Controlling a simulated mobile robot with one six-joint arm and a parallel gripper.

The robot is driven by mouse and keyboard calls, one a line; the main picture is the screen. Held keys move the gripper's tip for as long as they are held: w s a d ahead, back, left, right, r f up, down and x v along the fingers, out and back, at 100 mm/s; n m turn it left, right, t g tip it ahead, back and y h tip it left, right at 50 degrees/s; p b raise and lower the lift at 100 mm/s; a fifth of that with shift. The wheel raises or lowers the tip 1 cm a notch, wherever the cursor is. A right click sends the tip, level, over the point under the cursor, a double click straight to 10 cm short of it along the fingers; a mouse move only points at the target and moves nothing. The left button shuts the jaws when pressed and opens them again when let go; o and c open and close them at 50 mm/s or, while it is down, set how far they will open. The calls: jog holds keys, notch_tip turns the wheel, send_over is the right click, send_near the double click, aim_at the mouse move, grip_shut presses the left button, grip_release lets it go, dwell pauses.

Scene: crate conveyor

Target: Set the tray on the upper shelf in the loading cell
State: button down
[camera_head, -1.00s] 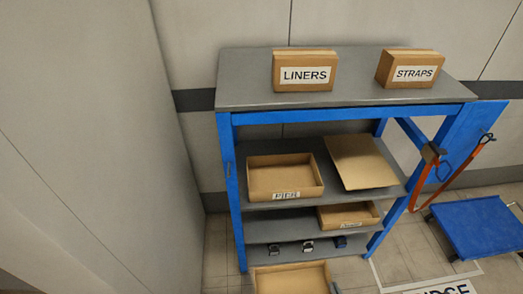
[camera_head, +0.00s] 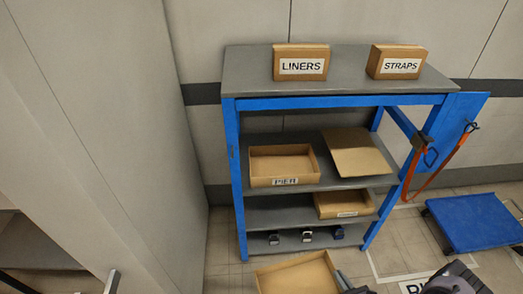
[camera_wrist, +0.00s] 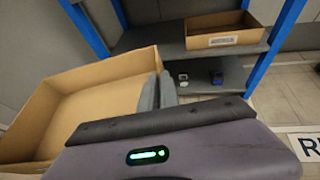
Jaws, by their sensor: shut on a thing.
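My gripper (camera_wrist: 157,92) is shut on the rim of an open, empty cardboard tray (camera_wrist: 110,65). In the head view the tray (camera_head: 268,279) is at the bottom, turned askew, in front of the rack, its near part cut off. My gripper's dark fingers (camera_head: 344,281) are at its right side. The blue-framed rack (camera_head: 231,150) has grey shelves. The upper shelf (camera_head: 300,187) under the top holds an open tray labelled PIER (camera_head: 285,169) at left and a tilted cardboard piece (camera_head: 358,153) at right.
A lower shelf (camera_head: 275,212) holds another tray (camera_head: 345,203); small dark devices (camera_head: 307,236) sit below it. LINERS (camera_head: 301,63) and STRAPS (camera_head: 397,62) boxes stand on top. A blue cart (camera_head: 475,222) is at right. A pale wall panel (camera_head: 120,120) stands close at left.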

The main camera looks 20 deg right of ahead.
jog(key=w+a+r+n+g+y, duration=0.1)
jog(key=w+a+r+n+y, duration=0.25)
jog(key=w+r, duration=0.6)
jog(key=w+a+r+n+g+y, duration=0.1)
jog(key=w+a+r+n+y, duration=0.4)
jog(key=r, duration=0.7)
jog(key=w+a+r+n+g+y, duration=0.2)
jog(key=a+r+n+g+y, duration=0.1)
jog(key=a+r, duration=1.3)
jog(key=shift+w+a+r+g, duration=0.35)
jog(key=shift+a+r+g, duration=0.05)
jog(key=shift+a, duration=0.5)
jog(key=shift+d, duration=0.1)
